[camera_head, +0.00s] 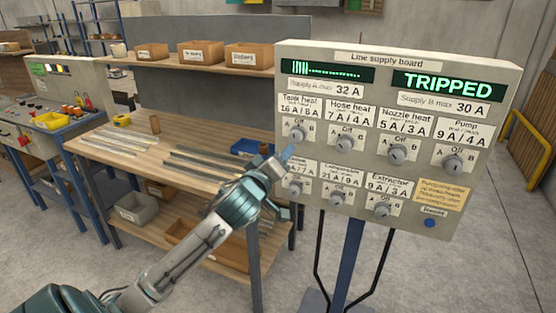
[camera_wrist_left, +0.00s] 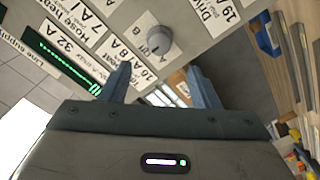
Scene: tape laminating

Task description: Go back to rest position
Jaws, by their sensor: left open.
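My left arm comes in from the lower left in the head view. My left gripper (camera_head: 285,157) is at the left edge of the Line supply board (camera_head: 400,110), by the lower-left switches. In the left wrist view my left gripper (camera_wrist_left: 160,78) is open, with its two fingers apart and nothing between them. A grey knob (camera_wrist_left: 159,40) of the board is just beyond the fingertips; I cannot tell whether they touch it. The board's right display reads TRIPPED (camera_head: 447,85). The gripper hides part of the lower-left label. My right gripper is not in view.
A wooden workbench (camera_head: 150,150) with metal strips and a blue bin (camera_head: 246,147) stands behind my left arm. Cardboard boxes (camera_head: 201,51) sit on its shelf. A blue-framed machine (camera_head: 45,140) is at far left. A yellow rail (camera_head: 535,150) is at right. The floor right of the board is clear.

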